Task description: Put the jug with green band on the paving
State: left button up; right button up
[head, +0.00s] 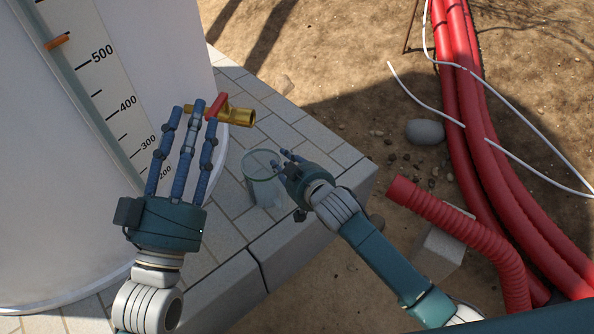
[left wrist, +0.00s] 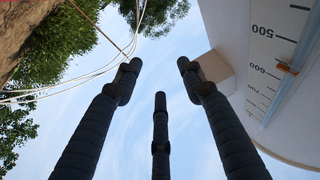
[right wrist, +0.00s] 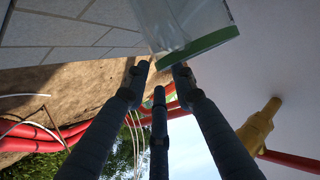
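The jug with green band (head: 262,190) is a clear, see-through vessel that appears to stand upright on the paving (head: 232,232). Its green band shows at the rim in the right wrist view (right wrist: 208,43), where the jug looks inverted. My right gripper (head: 284,157) is at the right side of the jug's rim, fingers spread. In the right wrist view, its fingertips (right wrist: 160,75) are close to the band; whether they touch it I cannot tell. My left gripper (head: 190,108) is open and empty, with its fingers pointing up in front of the tank.
A white tank (head: 150,55) with a level scale stands at left. Its brass tap (head: 237,116) with red handle sticks out above the jug. Red hoses (head: 470,110), a grey stone (head: 425,132) and a concrete block (head: 440,250) lie right of the paving edge. Bare paving surrounds the jug.

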pick_arm(q)
notch_tip(320, 180, down, 19)
jog(key=s+a+g+y+p, duration=0.1)
jog(key=a+g+y+p, duration=0.1)
jog(key=g, duration=0.7)
jog(key=shift+s+a+r+y+p, duration=0.15)
jog(key=shift+s+a+y+p, duration=0.2)
jog(key=shift+y+p, duration=0.25)
pick_arm(e)
jog(key=s+d+r+m+h, duration=0.1)
jog(key=s+d+r, duration=0.4)
jog(key=s, duration=0.4)
jog(key=s+d+r+m+h, duration=0.1)
jog(key=s+d+r, duration=0.5)
jog(key=s, duration=0.3)
jog(key=shift+d, duration=0.9)
pick_arm(q)
jog(key=shift+w+r+p, duration=0.1)
jog(key=shift+p, duration=0.45)
